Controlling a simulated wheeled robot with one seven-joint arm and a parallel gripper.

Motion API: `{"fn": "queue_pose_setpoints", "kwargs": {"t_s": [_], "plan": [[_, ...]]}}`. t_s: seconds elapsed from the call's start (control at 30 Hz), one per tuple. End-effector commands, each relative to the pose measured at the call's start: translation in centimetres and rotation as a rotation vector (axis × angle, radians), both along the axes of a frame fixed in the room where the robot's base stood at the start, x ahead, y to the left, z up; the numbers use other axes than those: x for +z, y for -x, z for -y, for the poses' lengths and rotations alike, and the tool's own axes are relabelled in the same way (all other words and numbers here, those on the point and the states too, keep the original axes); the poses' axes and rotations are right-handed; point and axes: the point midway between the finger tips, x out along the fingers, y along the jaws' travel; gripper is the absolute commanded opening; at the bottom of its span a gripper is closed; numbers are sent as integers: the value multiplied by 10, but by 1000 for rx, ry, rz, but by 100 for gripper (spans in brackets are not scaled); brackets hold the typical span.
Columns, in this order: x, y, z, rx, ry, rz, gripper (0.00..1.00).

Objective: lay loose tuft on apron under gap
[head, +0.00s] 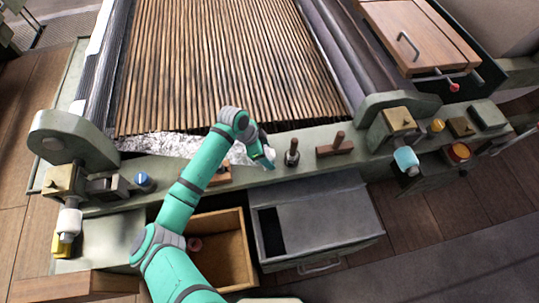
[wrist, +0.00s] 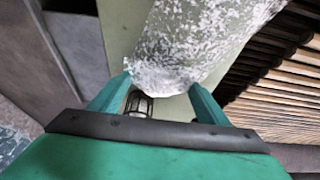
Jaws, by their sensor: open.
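The lattice apron of brown wooden slats (head: 215,60) fills the middle of the machine, and its slats show at the right of the wrist view (wrist: 275,100). White-grey speckled fluff (head: 170,145) lies along the apron's near edge, by the green front rail. In the wrist view a speckled white piece (wrist: 185,50) runs down to a rounded, paler end between my fingertips. I cannot tell whether that end is a separate loose tuft. My gripper (head: 267,158) is open over the rail; its two teal fingers (wrist: 160,92) stand either side of that end. The gap is not clearly seen.
A dark upright knob (head: 292,152) and a wooden-handled lever (head: 335,146) stand on the rail right of my gripper. Below are an open wooden drawer (head: 228,250) holding a small reddish item and a grey metal box (head: 325,225). End brackets (head: 70,140) rise at the rail's left.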

Motion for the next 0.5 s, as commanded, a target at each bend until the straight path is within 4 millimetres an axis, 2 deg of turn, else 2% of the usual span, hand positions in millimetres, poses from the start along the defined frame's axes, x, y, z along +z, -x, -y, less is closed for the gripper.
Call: {"fn": "queue_pose_setpoints", "kwargs": {"t_s": [0.23, 0.4, 0.43, 0.5], "plan": [[-1, 0, 2, -3, 0, 0, 69], [-1, 0, 2, -3, 0, 0, 29], [-1, 0, 2, -3, 0, 0, 26], [-1, 0, 2, -3, 0, 0, 25]]}}
